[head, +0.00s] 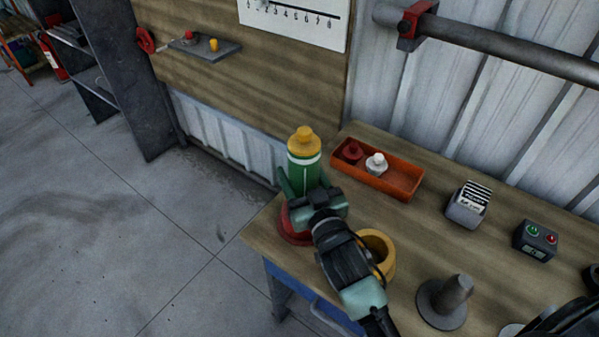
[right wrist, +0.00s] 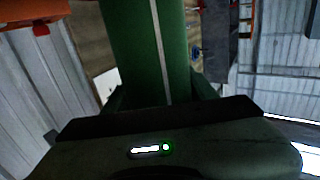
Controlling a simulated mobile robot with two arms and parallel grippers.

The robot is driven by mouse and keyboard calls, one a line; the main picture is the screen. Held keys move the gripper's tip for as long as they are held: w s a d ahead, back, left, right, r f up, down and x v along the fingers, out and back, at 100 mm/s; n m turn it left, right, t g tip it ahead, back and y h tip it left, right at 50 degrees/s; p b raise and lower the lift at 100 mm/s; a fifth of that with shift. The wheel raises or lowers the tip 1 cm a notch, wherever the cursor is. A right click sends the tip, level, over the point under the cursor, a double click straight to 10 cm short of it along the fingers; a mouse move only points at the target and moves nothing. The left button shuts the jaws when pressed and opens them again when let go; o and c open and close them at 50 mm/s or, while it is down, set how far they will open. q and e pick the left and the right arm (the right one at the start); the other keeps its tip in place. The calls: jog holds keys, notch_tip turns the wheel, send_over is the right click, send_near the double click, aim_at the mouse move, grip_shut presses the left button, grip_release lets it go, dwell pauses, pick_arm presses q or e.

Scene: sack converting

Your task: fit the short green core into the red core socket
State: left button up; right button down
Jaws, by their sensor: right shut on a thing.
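The green core (head: 303,172), with a white band and a yellow knobbed top, stands roughly upright near the left corner of the bench. My right gripper (head: 307,196) is shut on its lower part. In the right wrist view the green core (right wrist: 140,50), with a pale lengthwise line, rises from between the jaws. The red core socket (head: 291,228) shows as a red rim just below the gripper. The gripper hides the core's lower end, so I cannot tell whether it is inside the socket or above it. My left gripper is not in view.
A yellow ring-shaped socket (head: 387,254) stands close to the right of my wrist. An orange tray (head: 400,184) with a red and a white piece lies behind. A grey post on a round base (head: 443,307), a label box (head: 467,204) and a button box (head: 535,241) stand further right.

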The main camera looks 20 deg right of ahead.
jog(key=shift+c, duration=2.3)
grip_release()
jog(key=shift+f, duration=0.1)
jog(key=s+d+b, duration=0.1)
jog(key=s+b, duration=0.1)
jog(key=s, duration=1)
jog(key=shift+r, duration=0.2)
